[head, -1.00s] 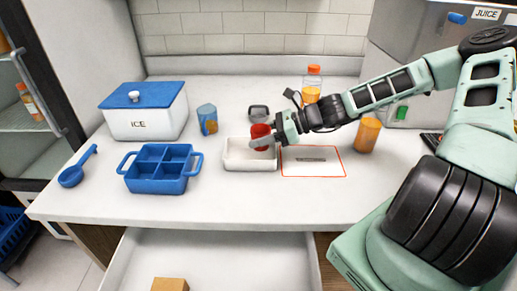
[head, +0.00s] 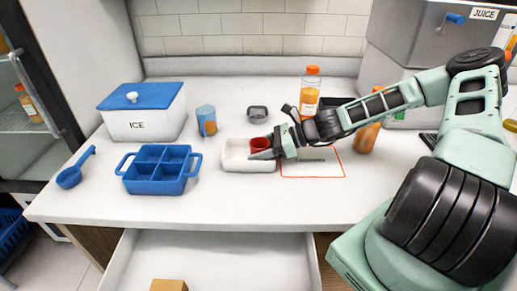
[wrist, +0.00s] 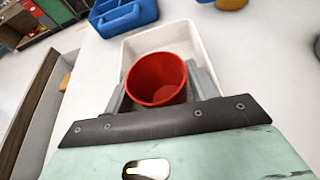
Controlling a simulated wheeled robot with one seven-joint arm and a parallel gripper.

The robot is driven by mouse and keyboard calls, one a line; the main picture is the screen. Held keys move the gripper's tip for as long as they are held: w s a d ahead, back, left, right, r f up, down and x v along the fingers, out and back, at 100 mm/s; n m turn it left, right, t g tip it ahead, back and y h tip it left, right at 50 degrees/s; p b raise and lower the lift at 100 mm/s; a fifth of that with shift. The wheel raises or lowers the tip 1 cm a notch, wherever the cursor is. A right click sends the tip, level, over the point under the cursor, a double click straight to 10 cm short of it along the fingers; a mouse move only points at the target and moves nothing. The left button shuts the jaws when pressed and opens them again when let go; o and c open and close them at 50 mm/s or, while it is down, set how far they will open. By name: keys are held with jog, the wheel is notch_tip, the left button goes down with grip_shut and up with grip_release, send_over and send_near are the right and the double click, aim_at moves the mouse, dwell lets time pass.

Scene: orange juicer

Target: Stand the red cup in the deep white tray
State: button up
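The red cup (head: 262,143) is upright in the deep white tray (head: 248,166), toward its right end. My gripper (head: 267,154) reaches in from the right, low over the tray, with its fingers around the cup. In the wrist view the cup (wrist: 157,80) is between the two fingers, which lie close against its sides, and its open mouth shows an empty inside. The tray's pale wall (wrist: 126,58) shows behind it. Whether the cup's base touches the tray floor is hidden.
A blue divided caddy (head: 159,186) stands left of the tray. A blue-patterned cup (head: 206,121) and a small dark dish (head: 257,114) are behind. A juice bottle (head: 309,92) and an orange cup (head: 365,137) are near my arm. A drawer (head: 215,260) is open below.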

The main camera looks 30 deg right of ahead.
jog(key=shift+s+d+r, duration=0.1)
jog(key=shift+d+r, duration=0.1)
jog(key=v, duration=0.7)
dwell(0.4)
